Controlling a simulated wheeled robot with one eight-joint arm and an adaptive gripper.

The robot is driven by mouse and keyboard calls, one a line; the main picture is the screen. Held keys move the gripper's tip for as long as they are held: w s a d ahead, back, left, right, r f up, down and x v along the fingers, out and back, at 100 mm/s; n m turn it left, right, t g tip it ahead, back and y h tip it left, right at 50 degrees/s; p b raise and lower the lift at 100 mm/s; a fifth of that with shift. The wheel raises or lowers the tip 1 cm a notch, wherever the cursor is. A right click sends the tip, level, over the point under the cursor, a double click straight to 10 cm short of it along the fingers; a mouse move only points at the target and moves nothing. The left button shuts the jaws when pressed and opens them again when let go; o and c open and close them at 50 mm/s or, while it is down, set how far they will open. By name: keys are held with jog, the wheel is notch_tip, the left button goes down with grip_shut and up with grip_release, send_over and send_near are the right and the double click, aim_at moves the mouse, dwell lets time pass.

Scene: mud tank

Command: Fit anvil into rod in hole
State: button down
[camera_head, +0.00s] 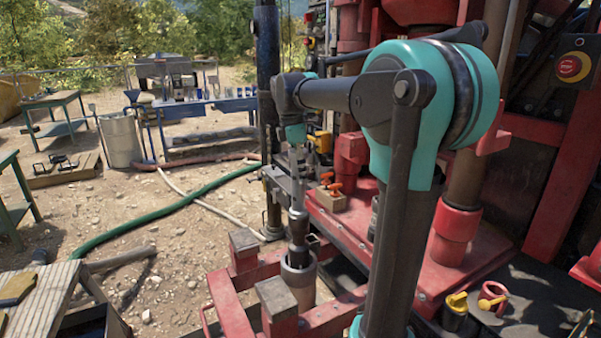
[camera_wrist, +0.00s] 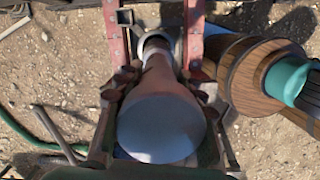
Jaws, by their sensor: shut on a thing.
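My gripper (camera_head: 296,190) points down and is shut on the anvil, a metal piece with a round grey-blue top (camera_wrist: 160,130). In the wrist view, the fingers (camera_wrist: 160,88) flank its sides, and its brownish body narrows away from the camera. In the head view, the anvil's dark lower part (camera_head: 298,232) stands roughly upright over a thick brownish pipe (camera_head: 299,278) between red beams. The pale ring-shaped pipe mouth shows in the wrist view (camera_wrist: 143,42), partly hidden behind the anvil's far end. I cannot tell whether the anvil's tip is inside or just above the opening.
Red beams (camera_head: 232,300) with square posts surround the pipe. The red rig (camera_head: 440,270) stands close on the right. A wooden table (camera_head: 45,300) is at lower left. A green hose (camera_head: 150,218) crosses the open dirt.

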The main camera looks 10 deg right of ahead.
jog(key=c, duration=0.8)
grip_release()
jog(key=shift+c, duration=0.2)
jog(key=r, duration=0.4)
jog(key=a+r, duration=0.1)
jog(key=r, duration=0.7)
jog(key=shift+a, duration=0.4)
jog(key=shift+s+f, duration=0.1)
jog(key=shift+s, duration=0.05)
